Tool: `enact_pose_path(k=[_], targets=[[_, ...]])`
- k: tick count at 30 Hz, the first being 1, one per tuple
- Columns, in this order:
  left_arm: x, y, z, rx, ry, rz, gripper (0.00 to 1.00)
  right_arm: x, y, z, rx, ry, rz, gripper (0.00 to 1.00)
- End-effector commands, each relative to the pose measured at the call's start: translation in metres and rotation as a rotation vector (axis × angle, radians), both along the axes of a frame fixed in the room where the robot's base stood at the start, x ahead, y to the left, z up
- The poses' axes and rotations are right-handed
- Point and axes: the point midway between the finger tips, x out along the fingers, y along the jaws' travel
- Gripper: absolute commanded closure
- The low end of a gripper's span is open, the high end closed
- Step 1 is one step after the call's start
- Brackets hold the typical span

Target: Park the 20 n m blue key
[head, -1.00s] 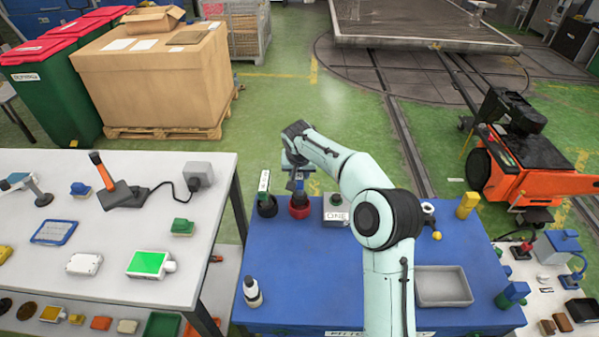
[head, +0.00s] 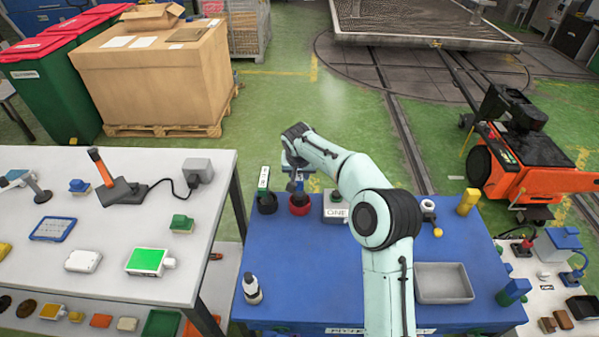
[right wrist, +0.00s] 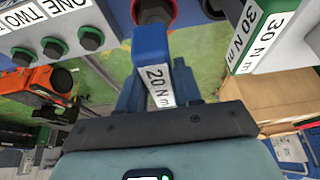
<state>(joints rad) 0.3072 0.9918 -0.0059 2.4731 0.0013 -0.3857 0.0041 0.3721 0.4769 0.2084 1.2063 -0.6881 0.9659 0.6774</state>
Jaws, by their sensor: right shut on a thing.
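The blue key with its 20 N m label (right wrist: 158,84) is between the fingers of my right gripper (right wrist: 153,95) in the right wrist view. In the head view my right gripper (head: 296,172) is over the red round holder (head: 299,208) on the blue table. The red holder also shows at the top of the right wrist view (right wrist: 168,14), close to the key's far end. I cannot tell whether the key's end is inside it. A green 30 N m key (head: 264,178) stands upright in a black holder (head: 267,206), left of the red one. My left gripper is not in view.
A grey box labelled ONE (head: 335,207) stands right of the red holder. Further right are a yellow block (head: 467,202) and a grey tray (head: 444,283). A white bottle (head: 252,289) stands at the front left. The blue table's middle (head: 300,260) is clear.

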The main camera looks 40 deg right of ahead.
Motion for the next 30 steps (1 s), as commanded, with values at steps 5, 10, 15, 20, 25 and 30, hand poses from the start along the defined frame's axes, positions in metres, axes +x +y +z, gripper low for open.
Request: enact_pose_path(k=[5,10,15,20,25,30], targets=[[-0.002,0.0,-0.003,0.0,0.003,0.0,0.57,0.0,0.0,-0.004,-0.001,-0.002,0.0,1.0],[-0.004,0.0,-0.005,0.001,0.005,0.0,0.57,0.0,0.0,-0.009,-0.001,-0.002,0.0,1.0],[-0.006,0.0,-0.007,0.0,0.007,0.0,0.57,0.0,0.0,-0.013,-0.001,-0.001,0.0,1.0],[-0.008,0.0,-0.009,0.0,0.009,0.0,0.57,0.0,0.0,-0.017,0.0,-0.001,0.0,1.0],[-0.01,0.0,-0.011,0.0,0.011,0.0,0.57,0.0,0.0,-0.021,-0.001,-0.002,0.0,1.0],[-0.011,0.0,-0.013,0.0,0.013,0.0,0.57,0.0,0.0,-0.026,0.0,-0.001,0.0,1.0]])
